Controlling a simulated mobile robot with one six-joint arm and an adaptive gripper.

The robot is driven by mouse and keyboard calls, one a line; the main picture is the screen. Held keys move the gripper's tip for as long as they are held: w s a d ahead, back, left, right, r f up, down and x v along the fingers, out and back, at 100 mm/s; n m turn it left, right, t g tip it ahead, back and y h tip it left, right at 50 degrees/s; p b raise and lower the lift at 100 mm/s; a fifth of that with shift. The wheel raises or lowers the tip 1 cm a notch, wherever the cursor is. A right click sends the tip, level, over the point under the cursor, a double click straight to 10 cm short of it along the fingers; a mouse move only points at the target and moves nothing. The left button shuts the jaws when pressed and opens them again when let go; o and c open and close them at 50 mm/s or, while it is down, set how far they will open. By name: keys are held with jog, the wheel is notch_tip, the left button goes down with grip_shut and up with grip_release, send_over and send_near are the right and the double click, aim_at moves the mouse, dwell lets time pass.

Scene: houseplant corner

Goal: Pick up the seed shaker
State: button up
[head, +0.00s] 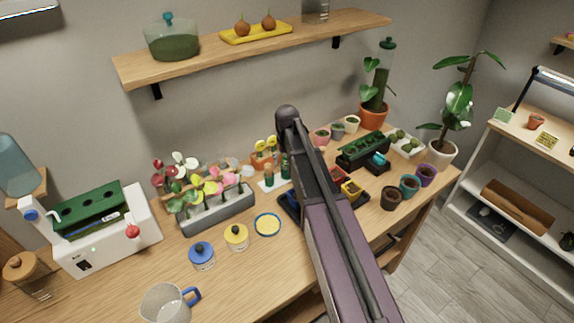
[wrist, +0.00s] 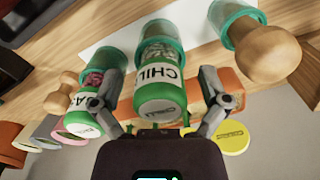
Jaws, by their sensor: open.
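In the wrist view a clear shaker with a green cap and a white label reading "CHIL" (wrist: 158,82) lies between my open fingers. My gripper (wrist: 161,73) has one finger on each side of it, and I cannot tell whether either touches. A second green-capped shaker (wrist: 88,100), its label ending in "AS", is just outside the left finger. In the head view two green-capped shakers, one on the left (head: 269,178) and one on the right (head: 285,165), stand on a white mat (head: 268,187). My arm hides my gripper there.
A teal-rimmed jar with a wooden knob (wrist: 262,50) is close on the right in the wrist view. A yellow round tag (wrist: 232,138) is below it. In the head view a grey flower planter (head: 215,212) stands left of the shakers. Bare wood (head: 255,270) lies in front.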

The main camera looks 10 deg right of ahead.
dwell(0.4)
jog(key=c, duration=1.2)
jog(key=shift+r, duration=0.2)
notch_tip(320, 180, up, 10)
jog(key=p, duration=1)
jog(key=shift+f, duration=0.2)
jog(key=shift+f, duration=0.25)
